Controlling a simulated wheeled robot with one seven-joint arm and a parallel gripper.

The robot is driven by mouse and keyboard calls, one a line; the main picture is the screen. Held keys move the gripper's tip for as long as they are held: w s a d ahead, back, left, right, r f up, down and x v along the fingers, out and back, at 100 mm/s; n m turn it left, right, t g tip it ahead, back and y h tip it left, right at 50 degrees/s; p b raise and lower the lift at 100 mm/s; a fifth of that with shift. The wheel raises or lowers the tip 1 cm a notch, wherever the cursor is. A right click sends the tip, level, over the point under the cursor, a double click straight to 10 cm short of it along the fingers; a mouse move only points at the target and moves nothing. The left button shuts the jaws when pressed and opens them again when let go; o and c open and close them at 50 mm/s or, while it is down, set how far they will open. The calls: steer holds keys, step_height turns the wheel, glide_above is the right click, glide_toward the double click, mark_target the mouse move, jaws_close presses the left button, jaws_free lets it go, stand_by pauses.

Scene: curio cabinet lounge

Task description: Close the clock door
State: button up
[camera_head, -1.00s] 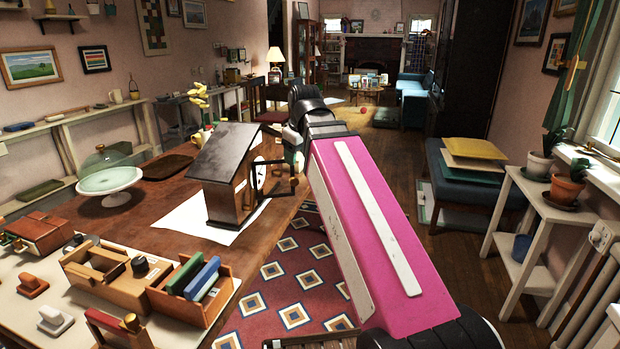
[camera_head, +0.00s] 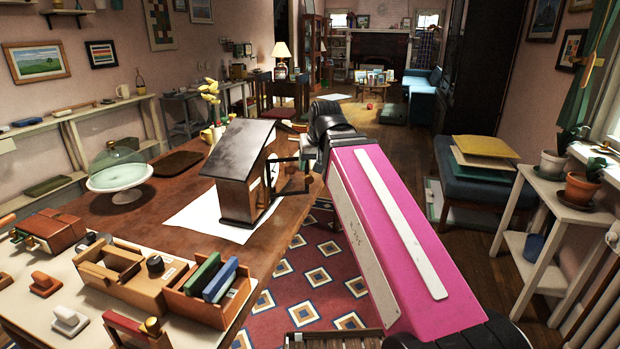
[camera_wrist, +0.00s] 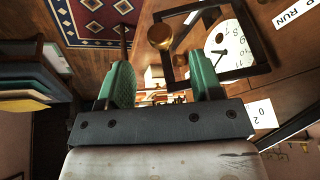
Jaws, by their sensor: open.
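The clock (camera_head: 232,186) is a house-shaped wooden case with a dark sloped roof, standing on the table. Its door (camera_head: 308,180), a dark open frame, stands swung out from the case's right side. In the wrist view the white clock face (camera_wrist: 228,48) shows through the door frame (camera_wrist: 262,40), with a brass knob-like disc (camera_wrist: 160,37) beside it. My gripper (camera_wrist: 162,82) is open, its green fingers apart with nothing held between them. The finger on the right is close to the door frame; contact cannot be told. In the head view my arm partly hides the gripper.
The wooden table (camera_head: 120,218) also bears a glass-domed cake stand (camera_head: 118,178) and a dark tray (camera_head: 173,165). Wooden boxes (camera_head: 205,300) stand on a pale surface in front. A blue bench (camera_head: 470,188) and white shelf stand (camera_head: 545,215) are at right.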

mark_target(310, 175)
steer(key=shift+x, duration=3.05)
steer(key=shift+w, duration=0.1)
jaws_close()
